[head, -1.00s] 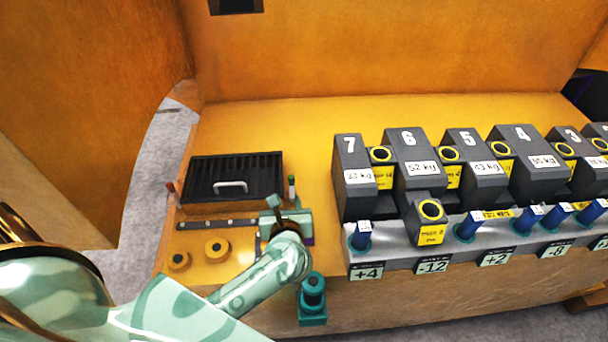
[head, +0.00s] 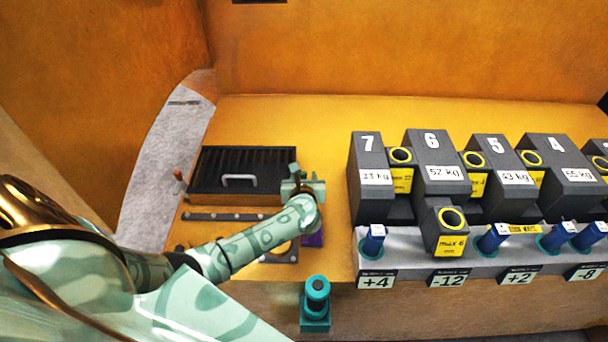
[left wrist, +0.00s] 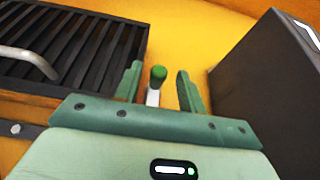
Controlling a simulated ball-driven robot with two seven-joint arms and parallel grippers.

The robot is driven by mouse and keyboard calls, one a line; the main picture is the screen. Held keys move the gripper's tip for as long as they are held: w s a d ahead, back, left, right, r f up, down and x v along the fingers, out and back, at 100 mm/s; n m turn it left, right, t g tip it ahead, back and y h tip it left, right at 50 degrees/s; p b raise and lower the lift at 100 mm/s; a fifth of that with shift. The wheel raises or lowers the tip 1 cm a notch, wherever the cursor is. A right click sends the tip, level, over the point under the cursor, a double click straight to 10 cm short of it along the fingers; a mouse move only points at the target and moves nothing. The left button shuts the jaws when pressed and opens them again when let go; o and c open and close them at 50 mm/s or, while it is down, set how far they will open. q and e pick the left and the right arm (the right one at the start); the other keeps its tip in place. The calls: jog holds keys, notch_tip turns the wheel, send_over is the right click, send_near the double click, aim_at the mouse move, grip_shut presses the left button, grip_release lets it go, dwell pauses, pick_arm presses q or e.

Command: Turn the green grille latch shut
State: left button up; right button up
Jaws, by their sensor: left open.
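The black slatted grille (head: 210,180), with a pale handle (head: 240,181), lies on the yellow bench; it also shows in the left wrist view (left wrist: 85,55). The green latch (left wrist: 157,77) stands at the grille's right side, a green knob on a pale stem. In the head view it is hidden behind my left gripper (head: 302,178). In the left wrist view my left gripper (left wrist: 158,85) is open, with the latch visible between its two fingers. I cannot tell whether either finger touches it. My right gripper is not in view.
A red-tipped latch (head: 178,175) stands left of the grille. A dark numbered casting (head: 370,180) stands close right of my left gripper, first in a row. A teal post (head: 317,300) is at the bench front. A dark rail (head: 220,216) lies before the grille.

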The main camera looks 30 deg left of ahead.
pick_arm(q)
jog(key=shift+x, duration=1.2)
grip_shut()
